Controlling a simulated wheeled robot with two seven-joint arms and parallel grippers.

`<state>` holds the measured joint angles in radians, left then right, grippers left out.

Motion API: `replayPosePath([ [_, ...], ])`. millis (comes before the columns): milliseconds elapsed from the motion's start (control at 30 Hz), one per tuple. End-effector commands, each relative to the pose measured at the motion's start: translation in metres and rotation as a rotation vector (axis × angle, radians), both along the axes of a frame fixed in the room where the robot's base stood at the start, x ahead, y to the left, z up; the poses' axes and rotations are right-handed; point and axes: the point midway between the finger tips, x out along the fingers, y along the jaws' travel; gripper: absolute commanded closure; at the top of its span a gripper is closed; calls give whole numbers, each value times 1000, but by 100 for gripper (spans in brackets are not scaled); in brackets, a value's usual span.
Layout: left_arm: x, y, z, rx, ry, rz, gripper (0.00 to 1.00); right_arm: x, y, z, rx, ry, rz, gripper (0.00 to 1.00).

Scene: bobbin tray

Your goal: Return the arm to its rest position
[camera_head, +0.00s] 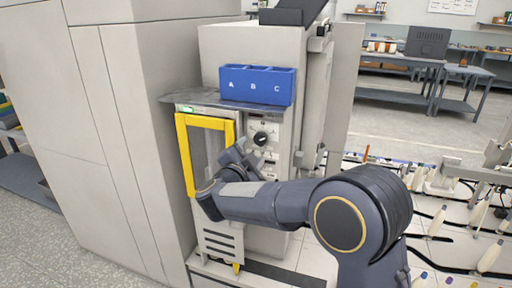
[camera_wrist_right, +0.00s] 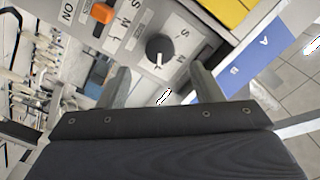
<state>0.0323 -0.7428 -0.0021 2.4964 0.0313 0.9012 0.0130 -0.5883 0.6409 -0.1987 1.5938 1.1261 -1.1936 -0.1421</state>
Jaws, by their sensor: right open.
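My right arm reaches in from the right in the head view, in front of the machine's control panel (camera_head: 268,160). My right gripper (camera_head: 236,152) is open beside the yellow-framed door (camera_head: 189,160), below and left of the black dial knob (camera_head: 261,138). In the right wrist view the two fingers of my right gripper (camera_wrist_right: 160,85) stand apart with nothing between them. The black knob (camera_wrist_right: 159,48) with its white pointer lies ahead of them on the lettered panel, apart from the fingers. My left gripper is in neither view.
A blue three-compartment bin (camera_head: 257,86) marked A, B, C stands on the grey shelf (camera_head: 185,97) above the door. An orange switch (camera_wrist_right: 103,12) is beside the knob. Rows of thread bobbins (camera_head: 438,220) stand at the right. A tall cabinet (camera_head: 110,120) is at the left.

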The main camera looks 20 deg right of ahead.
Motion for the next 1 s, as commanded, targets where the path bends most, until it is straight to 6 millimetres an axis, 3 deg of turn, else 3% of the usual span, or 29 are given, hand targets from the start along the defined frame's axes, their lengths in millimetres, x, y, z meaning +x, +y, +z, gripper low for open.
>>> replayPosePath([
  [200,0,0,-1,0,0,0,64,-15,10,0,0,-1,-1,41],
  [533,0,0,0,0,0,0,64,-15,8,3,4,0,7,41],
  [733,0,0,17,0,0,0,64,-19,-17,40,50,29,223,41],
  [867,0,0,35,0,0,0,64,-52,-31,68,56,99,499,41],
  [1000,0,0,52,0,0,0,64,-124,-31,73,12,241,780,41],
])
